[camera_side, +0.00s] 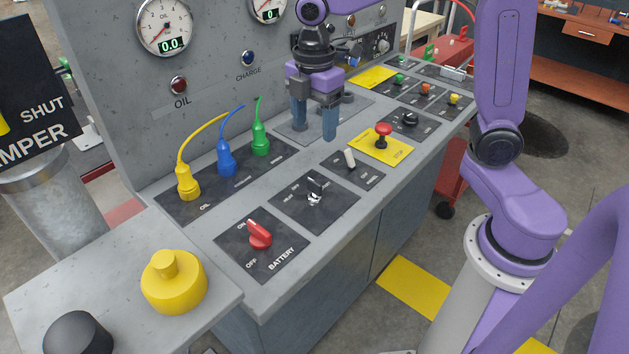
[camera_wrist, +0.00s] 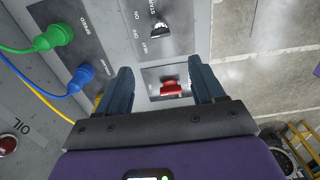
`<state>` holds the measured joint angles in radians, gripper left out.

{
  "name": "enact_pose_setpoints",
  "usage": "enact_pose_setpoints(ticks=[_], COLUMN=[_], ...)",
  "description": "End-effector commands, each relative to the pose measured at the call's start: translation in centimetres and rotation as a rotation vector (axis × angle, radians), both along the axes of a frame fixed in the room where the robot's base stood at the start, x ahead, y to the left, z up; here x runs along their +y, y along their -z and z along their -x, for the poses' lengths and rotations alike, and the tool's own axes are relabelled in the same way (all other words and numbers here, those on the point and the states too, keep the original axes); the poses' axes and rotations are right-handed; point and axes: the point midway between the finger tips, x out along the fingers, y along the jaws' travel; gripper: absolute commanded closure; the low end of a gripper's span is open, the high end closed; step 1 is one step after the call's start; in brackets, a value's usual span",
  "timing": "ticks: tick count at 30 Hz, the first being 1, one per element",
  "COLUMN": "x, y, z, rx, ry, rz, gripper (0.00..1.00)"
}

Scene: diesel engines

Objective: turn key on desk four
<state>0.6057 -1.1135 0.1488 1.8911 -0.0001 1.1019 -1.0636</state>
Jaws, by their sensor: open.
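The ignition key (camera_side: 315,190) stands in a dark panel marked with positions including HEAT and OFF, in the middle of the grey desk (camera_side: 275,300). In the wrist view the key (camera_wrist: 158,30) is near the top centre, beyond my fingertips. My gripper (camera_side: 316,132) is open and empty, pointing down above the desk, apart from the key and behind it in the side view. In the wrist view my gripper (camera_wrist: 160,68) has its two blue fingers on either side of the red battery switch (camera_wrist: 171,88), which lies farther off. The desk's number does not show.
Yellow, blue and green plugs with cables, such as the blue plug (camera_side: 227,160), stand left of the key panel. The red battery switch (camera_side: 260,235) is in front. A white toggle (camera_side: 350,158) and a red push button (camera_side: 383,133) are to the right. A gauge wall (camera_side: 215,95) rises behind.

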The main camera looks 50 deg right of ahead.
Motion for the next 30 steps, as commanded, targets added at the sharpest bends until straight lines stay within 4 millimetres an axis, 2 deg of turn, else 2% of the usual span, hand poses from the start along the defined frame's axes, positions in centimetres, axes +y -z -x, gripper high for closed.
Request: enact_pose_setpoints(ticks=[18, 24, 30], x=[-0.1, 0.0, 0.0], y=[11.5, 14.1, 15.3], z=[0.2, 0.1, 0.1], rx=[0.005, 0.003, 0.001], ry=[0.001, 0.002, 0.001], rz=[0.003, 0.002, 0.000], gripper=[0.32, 0.32, 0.32])
